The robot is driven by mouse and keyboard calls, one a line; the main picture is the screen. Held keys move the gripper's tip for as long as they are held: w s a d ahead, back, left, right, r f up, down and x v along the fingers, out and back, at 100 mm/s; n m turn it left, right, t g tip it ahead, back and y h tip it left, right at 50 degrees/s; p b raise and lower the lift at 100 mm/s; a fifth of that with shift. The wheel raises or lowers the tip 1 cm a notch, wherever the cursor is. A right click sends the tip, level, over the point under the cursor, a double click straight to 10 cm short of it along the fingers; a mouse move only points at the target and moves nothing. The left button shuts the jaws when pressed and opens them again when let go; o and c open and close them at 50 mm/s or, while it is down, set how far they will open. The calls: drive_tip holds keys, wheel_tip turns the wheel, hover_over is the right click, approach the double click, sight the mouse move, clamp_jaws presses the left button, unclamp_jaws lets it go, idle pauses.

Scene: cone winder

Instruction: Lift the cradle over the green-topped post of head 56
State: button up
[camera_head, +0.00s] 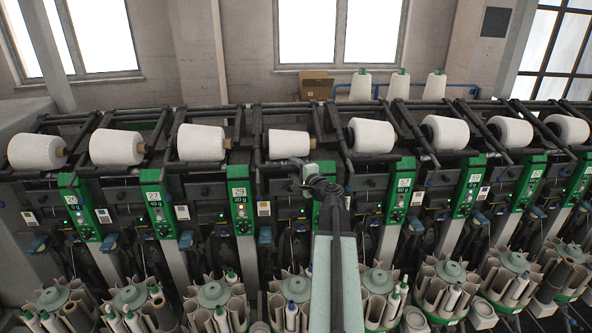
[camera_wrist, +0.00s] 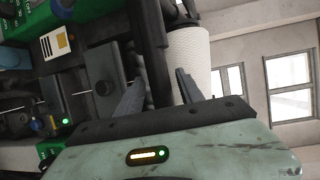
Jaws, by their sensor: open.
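Straight ahead, a white yarn cone (camera_head: 289,144), smaller than its neighbours, sits in a dark cradle (camera_head: 258,148). The green-topped post (camera_head: 323,168) just right of it is mostly hidden by my arm, and its number cannot be read. My gripper (camera_head: 303,171) is in front of this head, just below the cone. In the wrist view my gripper (camera_wrist: 158,90) is open, its two dark fingers apart with nothing clearly held between them. The white cone (camera_wrist: 188,60) and a dark bar (camera_wrist: 147,40) of the frame lie beyond the fingers; contact cannot be judged.
More heads with white cones stand on both sides, such as the left neighbour's cone (camera_head: 201,142) and the right neighbour's cone (camera_head: 371,135). A green post (camera_head: 240,200) marked 29 stands left. Bobbin magazines (camera_head: 215,300) line the front below. Spare cones (camera_head: 399,85) stand behind.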

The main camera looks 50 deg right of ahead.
clamp_jaws()
idle(1.4)
